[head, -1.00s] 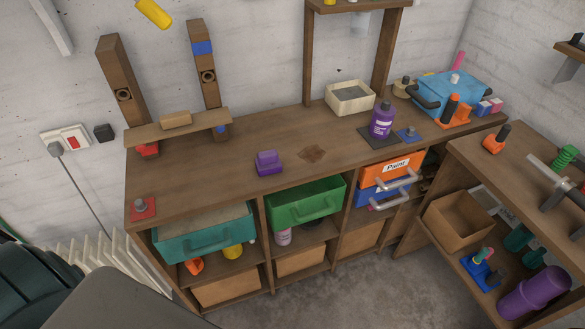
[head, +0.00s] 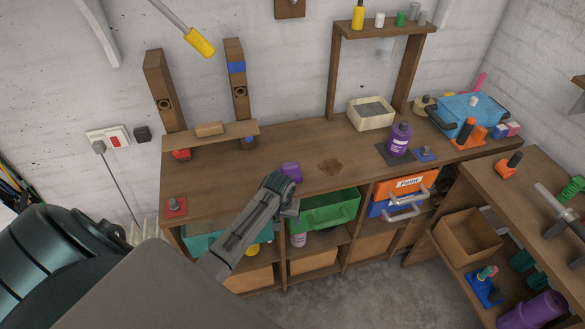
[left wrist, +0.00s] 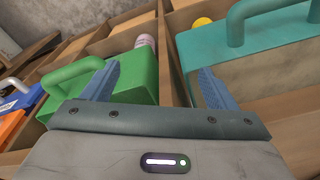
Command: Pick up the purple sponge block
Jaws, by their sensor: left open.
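The purple sponge block (head: 291,171) lies on the wooden workbench top, near its front edge, above the green drawer. My left gripper (head: 284,181) reaches in from the lower left in the head view. Its end overlaps the block's lower left side in the picture and hides part of it; I cannot tell whether they touch. In the left wrist view my left gripper (left wrist: 158,90) is open, with two blue fingers spread and nothing between them. The block does not show in that view. My right gripper is in neither view.
The green drawer (head: 325,212) and a teal drawer (left wrist: 265,50) sit under the benchtop (head: 235,180). A purple bottle (head: 399,139) stands to the right on a dark mat. A red piece with a knob (head: 176,206) is at the left end.

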